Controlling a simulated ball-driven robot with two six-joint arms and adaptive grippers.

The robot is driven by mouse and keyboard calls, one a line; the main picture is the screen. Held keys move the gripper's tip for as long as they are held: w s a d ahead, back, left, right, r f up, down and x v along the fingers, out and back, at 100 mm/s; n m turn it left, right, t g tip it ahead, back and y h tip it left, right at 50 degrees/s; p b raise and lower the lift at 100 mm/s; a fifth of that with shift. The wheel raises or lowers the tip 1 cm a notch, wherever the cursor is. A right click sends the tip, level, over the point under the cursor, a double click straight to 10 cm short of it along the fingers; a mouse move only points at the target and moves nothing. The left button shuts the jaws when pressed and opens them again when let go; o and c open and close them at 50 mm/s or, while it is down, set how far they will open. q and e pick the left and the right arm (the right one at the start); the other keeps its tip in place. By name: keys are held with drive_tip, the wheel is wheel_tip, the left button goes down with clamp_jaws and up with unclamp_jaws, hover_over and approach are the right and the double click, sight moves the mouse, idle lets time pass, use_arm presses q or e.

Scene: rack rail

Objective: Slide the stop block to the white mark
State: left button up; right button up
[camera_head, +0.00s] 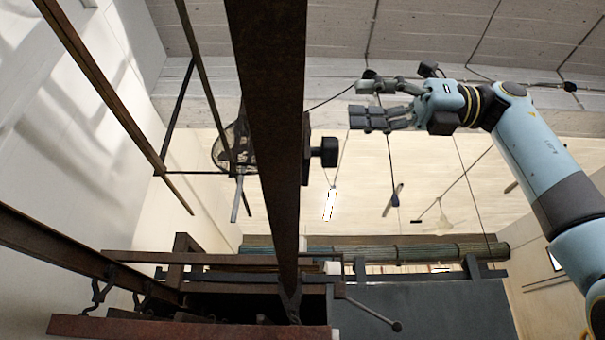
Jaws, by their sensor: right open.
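A thick dark brown rail (268,100) runs down the middle of the head view. A black block with a protruding knob (328,152) sits at the rail's right side and appears to be the stop block; the rail partly hides it. My right gripper (363,101) is open and empty, right of the block and higher in the picture, apart from it. Its fingers point left toward the rail. I cannot make out a white mark on the rail. My left gripper is not in view.
A wire basket (228,147) hangs left of the rail. A white tag (330,205) and tools hang to the right. Other rusty bars (100,75) cross the left side. A thin rod with a ball end (396,326) sticks out below. Space between gripper and block looks clear.

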drive_tip(key=a, duration=0.7)
drive_tip(key=shift+s, duration=0.1)
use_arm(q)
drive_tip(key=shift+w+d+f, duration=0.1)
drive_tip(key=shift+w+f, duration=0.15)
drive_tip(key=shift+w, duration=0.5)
use_arm(e)
drive_tip(key=shift+a, duration=1.65)
drive_tip(key=shift+c, duration=0.2)
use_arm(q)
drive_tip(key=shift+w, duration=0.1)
use_arm(e)
clamp_jaws()
